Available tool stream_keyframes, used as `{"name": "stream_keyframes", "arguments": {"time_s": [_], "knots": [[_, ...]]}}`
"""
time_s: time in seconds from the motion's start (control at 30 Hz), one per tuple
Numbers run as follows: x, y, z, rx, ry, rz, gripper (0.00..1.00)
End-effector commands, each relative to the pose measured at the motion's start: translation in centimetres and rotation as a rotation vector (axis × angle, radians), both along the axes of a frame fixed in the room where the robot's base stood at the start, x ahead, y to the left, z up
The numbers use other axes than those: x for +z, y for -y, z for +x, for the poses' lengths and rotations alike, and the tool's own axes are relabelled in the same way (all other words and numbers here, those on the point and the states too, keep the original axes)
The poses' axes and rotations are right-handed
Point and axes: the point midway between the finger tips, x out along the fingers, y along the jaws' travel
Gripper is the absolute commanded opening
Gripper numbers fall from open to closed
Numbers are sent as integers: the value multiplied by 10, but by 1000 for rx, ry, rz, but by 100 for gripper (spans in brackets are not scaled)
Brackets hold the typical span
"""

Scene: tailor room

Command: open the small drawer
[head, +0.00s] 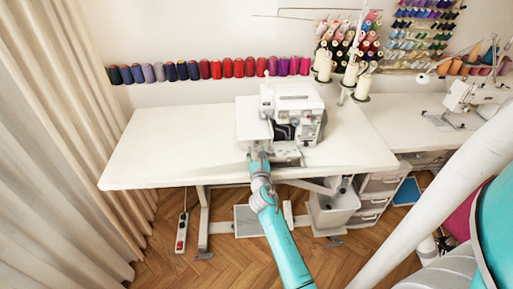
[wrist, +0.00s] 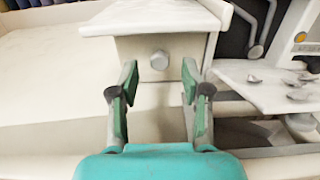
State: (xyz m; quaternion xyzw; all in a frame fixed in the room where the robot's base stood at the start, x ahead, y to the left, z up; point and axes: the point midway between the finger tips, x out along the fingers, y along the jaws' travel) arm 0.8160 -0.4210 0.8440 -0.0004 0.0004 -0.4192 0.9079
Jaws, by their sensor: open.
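A pale box front with a round grey knob (wrist: 159,60) faces me in the wrist view; it looks like the small drawer (wrist: 135,46). It sits under a light, overhanging top plate, at the left part of the white sewing machine (head: 292,105) on the table. My gripper (wrist: 159,82) is open and empty. Its two green-padded fingers stand to the left and right of the knob, with the knob centred slightly beyond the tips. No contact with it shows. In the head view my gripper (head: 259,160) is at the table's front edge and hides the knob.
The white table (head: 165,150) is clear left of the machine. Metal parts and a plate (wrist: 265,88) lie close to the right of my fingers. Thread cones (head: 362,87) stand behind the machine. A bin (head: 332,207) and drawer units (head: 376,203) stand below.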

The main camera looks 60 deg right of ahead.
Motion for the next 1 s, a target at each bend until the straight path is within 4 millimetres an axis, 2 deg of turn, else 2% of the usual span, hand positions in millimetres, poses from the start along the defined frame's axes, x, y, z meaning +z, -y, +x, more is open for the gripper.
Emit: {"name": "stream_keyframes", "arguments": {"time_s": [0.2, 0.6, 0.8, 1.0], "knots": [[0, 17, 15, 1, 1, -1, 48], [0, 21, 19, 1, 1, 1, 48], [0, 21, 18, 1, 1, 1, 0], [0, 21, 18, 1, 1, 1, 0]]}}
